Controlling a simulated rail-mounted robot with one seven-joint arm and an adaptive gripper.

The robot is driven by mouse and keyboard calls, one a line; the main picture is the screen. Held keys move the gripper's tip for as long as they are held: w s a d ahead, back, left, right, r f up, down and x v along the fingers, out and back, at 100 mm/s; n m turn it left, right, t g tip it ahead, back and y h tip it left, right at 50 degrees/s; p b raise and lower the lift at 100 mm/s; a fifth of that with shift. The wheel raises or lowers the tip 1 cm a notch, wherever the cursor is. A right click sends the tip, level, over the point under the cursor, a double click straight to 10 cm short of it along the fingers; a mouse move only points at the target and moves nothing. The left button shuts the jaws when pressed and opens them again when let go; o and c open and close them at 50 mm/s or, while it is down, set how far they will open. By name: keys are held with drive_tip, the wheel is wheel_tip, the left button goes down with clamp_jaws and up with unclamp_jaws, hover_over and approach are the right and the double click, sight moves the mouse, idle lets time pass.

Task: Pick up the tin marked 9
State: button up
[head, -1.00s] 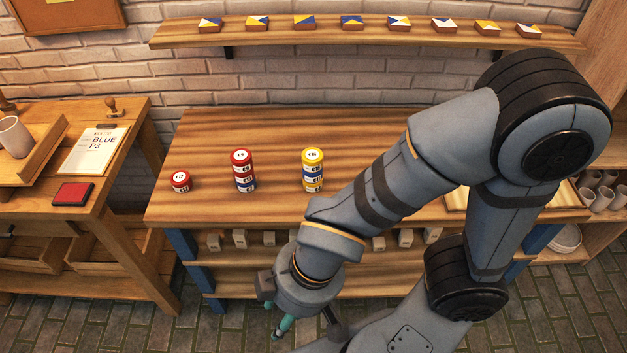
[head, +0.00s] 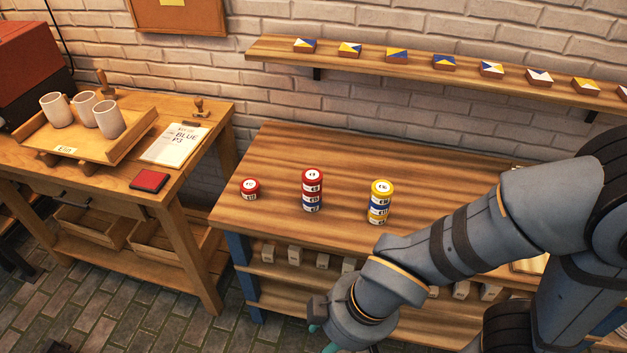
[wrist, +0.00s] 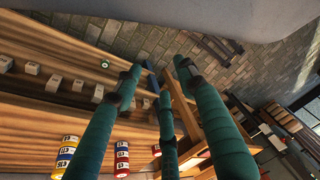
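The tins stand on the wooden bench in three places. A lone red tin or short red pile (head: 250,189) is at the left. A stack with red tins on top and blue below (head: 312,190) stands in the middle. A stack with a yellow top and blue and yellow bands (head: 381,202) stands at the right. Their labels are too small to read, so I cannot tell which is marked 9. My gripper (wrist: 158,76) has teal fingers, spread apart and empty. In the head view it hangs in front of the bench, mostly cut off by the bottom edge.
A shelf (head: 420,72) with painted tiles runs along the brick wall. Small blocks stand on the bench's lower shelf (head: 300,278). The left table holds a tray of cups (head: 85,140), a clipboard (head: 175,144) and a red pad (head: 149,180). The bench top around the stacks is clear.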

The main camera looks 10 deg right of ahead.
drive_tip(key=shift+o, duration=1.4)
drive_tip(key=o, duration=0.5)
